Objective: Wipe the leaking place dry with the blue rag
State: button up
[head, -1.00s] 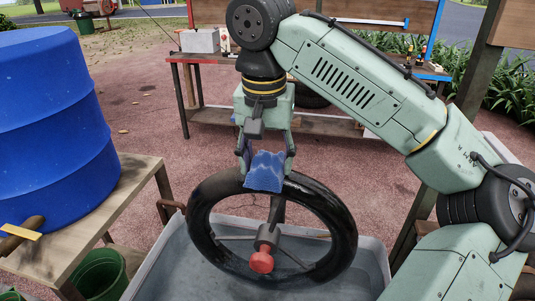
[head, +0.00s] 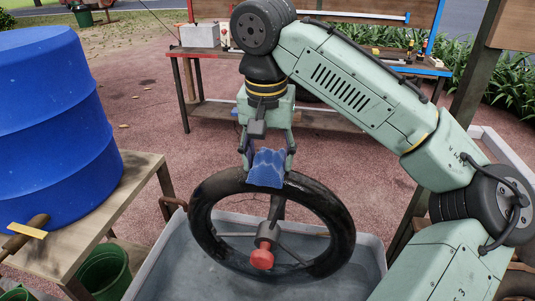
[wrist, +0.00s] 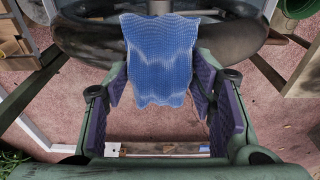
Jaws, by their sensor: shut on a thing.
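A blue rag (head: 266,169) is held between the fingers of my gripper (head: 267,160). It drapes over the top of a black inner tube (head: 341,215) and seems to touch it. The tube stands upright on a spoked holder with a red knob (head: 262,259). In the wrist view the rag (wrist: 158,60) hangs between the purple finger pads and covers part of the dark tube (wrist: 230,42). The tube looks glossy right of the rag. I cannot make out the leaking place itself; the rag may cover it.
A grey tub (head: 340,283) is under the tube. A blue barrel (head: 50,120) stands on a wooden bench (head: 135,185) at left, with a green bucket (head: 103,272) below. A workbench (head: 345,123) stands behind. Open reddish ground lies between.

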jog(key=shift+w, duration=0.2)
jog(key=shift+w+d+p, duration=0.2)
jog(key=shift+w+p, duration=0.6)
jog(key=shift+s+a+f, duration=0.1)
jog(key=shift+s, duration=0.5)
jog(key=shift+s+a+r, duration=0.1)
jog(key=shift+s, duration=0.4)
jog(key=shift+s+a+r, duration=0.1)
jog(key=shift+s, duration=0.35)
jog(key=shift+s+a+f, duration=0.1)
jog(key=shift+s, duration=0.35)
jog(key=shift+w, duration=0.1)
jog(key=shift+w+d, duration=0.2)
jog(key=shift+w, duration=0.75)
jog(key=shift+w+d, duration=0.2)
jog(key=shift+w, duration=0.7)
